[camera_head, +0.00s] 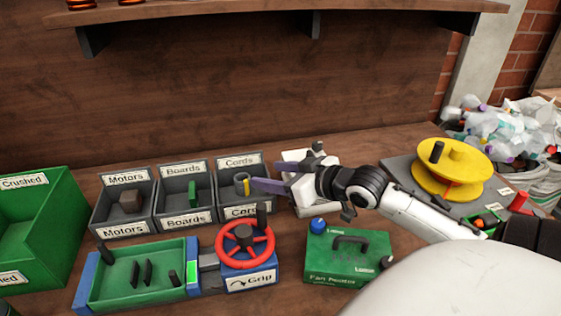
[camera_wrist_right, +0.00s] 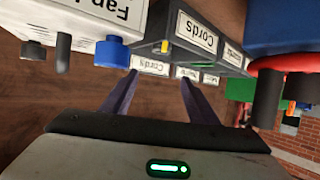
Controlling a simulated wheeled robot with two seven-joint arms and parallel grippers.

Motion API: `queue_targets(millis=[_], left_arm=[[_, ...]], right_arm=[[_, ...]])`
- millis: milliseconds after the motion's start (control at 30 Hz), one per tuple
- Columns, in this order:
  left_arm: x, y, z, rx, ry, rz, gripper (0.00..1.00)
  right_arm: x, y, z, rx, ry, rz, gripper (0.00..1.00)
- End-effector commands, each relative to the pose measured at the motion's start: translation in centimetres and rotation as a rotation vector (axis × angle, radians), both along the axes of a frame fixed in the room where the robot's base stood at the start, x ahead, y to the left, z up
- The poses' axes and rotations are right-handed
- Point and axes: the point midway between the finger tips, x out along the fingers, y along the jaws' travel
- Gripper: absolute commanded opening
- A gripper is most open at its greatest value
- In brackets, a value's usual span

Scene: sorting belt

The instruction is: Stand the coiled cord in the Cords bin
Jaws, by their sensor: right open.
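The Cords bin (camera_head: 240,160) is a grey labelled bin, the rightmost of three in a row; it also shows in the right wrist view (camera_wrist_right: 229,59). A small grey coil with a yellow part, seemingly the coiled cord (camera_head: 240,178), stands upright in the Cords bin. In the right wrist view only a small yellow bit of it shows at the bin's edge. My right gripper (camera_head: 261,175) is open, its purple fingers pointing left at the bin's right side, close to the coil. No cord shows between the fingers (camera_wrist_right: 159,78) in the wrist view. My left gripper is out of view.
The Boards bin (camera_head: 184,170) and Motors bin (camera_head: 124,178) stand to the left. In front are a green tray fixture (camera_head: 130,287), a red handwheel (camera_head: 245,243) and a green box (camera_head: 346,265). A yellow reel (camera_head: 452,168) stands right. A shelf (camera_head: 270,20) overhangs the back.

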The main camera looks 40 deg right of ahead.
Motion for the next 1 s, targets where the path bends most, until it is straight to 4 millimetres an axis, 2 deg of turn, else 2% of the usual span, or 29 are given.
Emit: queue_targets(millis=[100, 300, 867, 967, 1000], left_arm=[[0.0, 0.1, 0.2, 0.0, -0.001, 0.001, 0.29], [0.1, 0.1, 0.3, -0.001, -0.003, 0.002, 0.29], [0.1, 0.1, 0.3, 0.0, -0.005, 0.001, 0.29], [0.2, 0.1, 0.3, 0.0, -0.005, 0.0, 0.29], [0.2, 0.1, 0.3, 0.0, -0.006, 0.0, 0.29]], right_arm=[[-1.3, -0.1, 0.5, 0.001, 0.001, 0.0, 0.54], [-2.2, -0.2, 0.9, 0.0, 0.0, 0.0, 0.54], [-2.2, -0.2, 1.0, 0.0, -0.002, -0.001, 0.54], [-1.6, -0.3, 1.9, 0.013, -0.032, -0.006, 0.54], [-0.9, -0.5, 2.9, 0.027, -0.066, -0.01, 0.54]])
